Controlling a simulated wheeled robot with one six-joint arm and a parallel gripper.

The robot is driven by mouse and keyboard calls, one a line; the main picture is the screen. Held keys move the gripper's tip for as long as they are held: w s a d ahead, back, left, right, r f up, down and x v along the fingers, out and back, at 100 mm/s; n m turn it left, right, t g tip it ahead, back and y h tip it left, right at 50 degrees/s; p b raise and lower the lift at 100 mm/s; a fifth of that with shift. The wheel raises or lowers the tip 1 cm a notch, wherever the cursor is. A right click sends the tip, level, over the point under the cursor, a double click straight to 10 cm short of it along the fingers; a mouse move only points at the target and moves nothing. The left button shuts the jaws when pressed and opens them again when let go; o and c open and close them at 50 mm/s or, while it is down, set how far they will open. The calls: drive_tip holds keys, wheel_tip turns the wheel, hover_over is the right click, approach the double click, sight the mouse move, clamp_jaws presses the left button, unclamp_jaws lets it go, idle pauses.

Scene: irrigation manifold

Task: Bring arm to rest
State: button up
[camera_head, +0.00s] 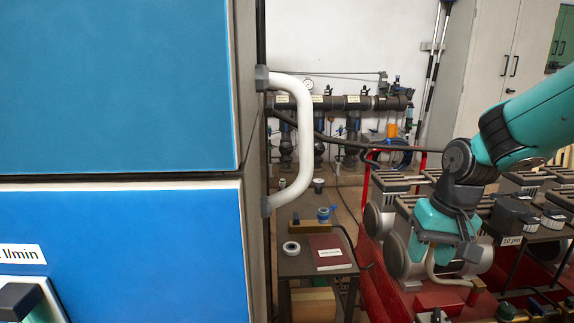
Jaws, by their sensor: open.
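My teal and black arm enters from the right edge and bends downward at a black joint. My gripper (444,250) is at its lower end and points down, in front of the red cart (388,272) with grey pump-like units. The gripper is open and I see nothing held in it. A pale curved hose with a brass-coloured end (478,285) shows just below it. I cannot tell whether the gripper touches the hose or the units.
A large blue panelled cabinet (110,85) with a white handle (305,130) fills the left. A small table (290,262) holds tape rolls and a dark red booklet (326,246). A pipe manifold (340,103) runs along the back wall. Grey lockers (500,50) stand behind my arm.

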drive_tip(key=s+a+r+n+y, duration=0.1)
drive_tip(key=s+a+r+n, duration=0.2)
drive_tip(key=s, duration=0.4)
drive_tip(key=s+a+r+n+y, duration=0.1)
drive_tip(key=s+a+r+n, duration=0.15)
drive_tip(key=s+a, duration=0.35)
drive_tip(key=s+a+r+n+y, duration=0.1)
drive_tip(key=s+a+n, duration=0.2)
drive_tip(key=s, duration=0.5)
wheel_tip(320, 180, up, 16)
drive_tip(key=p, duration=1.6)
drive_tip(key=shift+w+d+g, duration=0.15)
drive_tip(key=shift+w+g, duration=0.15)
drive_tip(key=shift+g, duration=0.1)
drive_tip(key=shift+m, duration=0.25)
